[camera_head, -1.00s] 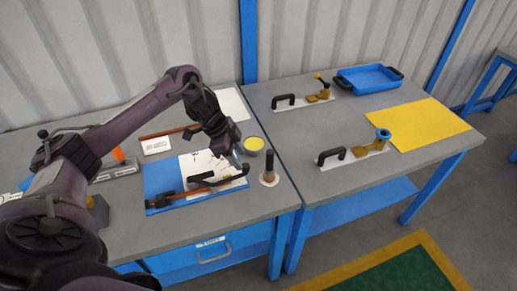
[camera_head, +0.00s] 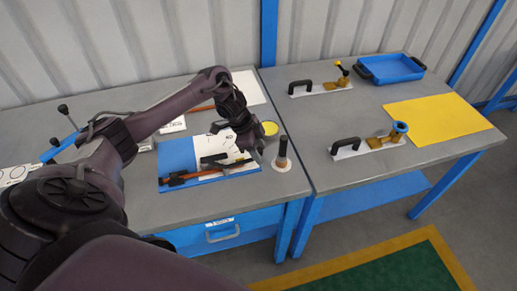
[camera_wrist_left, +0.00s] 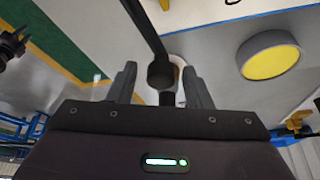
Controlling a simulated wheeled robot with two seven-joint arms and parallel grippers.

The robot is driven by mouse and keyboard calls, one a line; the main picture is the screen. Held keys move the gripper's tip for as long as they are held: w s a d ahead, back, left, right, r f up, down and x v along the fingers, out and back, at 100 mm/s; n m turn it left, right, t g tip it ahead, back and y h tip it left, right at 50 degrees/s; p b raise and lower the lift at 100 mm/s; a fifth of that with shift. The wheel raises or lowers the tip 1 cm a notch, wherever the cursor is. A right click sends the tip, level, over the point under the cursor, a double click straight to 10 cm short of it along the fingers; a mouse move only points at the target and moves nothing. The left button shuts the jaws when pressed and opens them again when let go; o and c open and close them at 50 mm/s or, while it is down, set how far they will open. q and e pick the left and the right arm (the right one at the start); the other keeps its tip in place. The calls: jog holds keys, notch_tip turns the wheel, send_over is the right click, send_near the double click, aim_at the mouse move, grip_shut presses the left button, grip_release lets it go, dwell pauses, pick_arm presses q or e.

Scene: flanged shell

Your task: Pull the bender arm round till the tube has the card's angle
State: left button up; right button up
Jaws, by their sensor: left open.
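The bender has a blue plate (camera_head: 178,156) with a white marked face, on the left bench. The copper-coloured tube (camera_head: 200,175) lies along its near edge. The dark bender arm (camera_head: 236,163) reaches right across the plate; its far end is partly hidden by my left gripper (camera_head: 254,150). In the left wrist view the bar of the arm (camera_wrist_left: 146,28) ends in a round dark knob between the open fingers of my left gripper (camera_wrist_left: 160,84). I cannot tell whether they touch. A small white card (camera_head: 173,125) stands behind, partly covered by my arm; its marking is unreadable.
A dark post on a white round base (camera_head: 282,157) stands close right of my gripper. A yellow-topped round tub (camera_head: 270,128) is just behind. The right bench holds a yellow sheet (camera_head: 435,120) and blue tray (camera_head: 392,69). A dark pronged shape in the wrist view may be my right gripper.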

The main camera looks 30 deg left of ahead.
pick_arm(q)
jog(key=shift+w, duration=0.1)
jog(key=c, duration=0.7)
grip_shut()
pick_arm(e)
jog(key=s, duration=0.3)
jog(key=shift+d+f, duration=0.15)
jog(key=shift+d, duration=0.05)
jog(key=shift+w, duration=0.15)
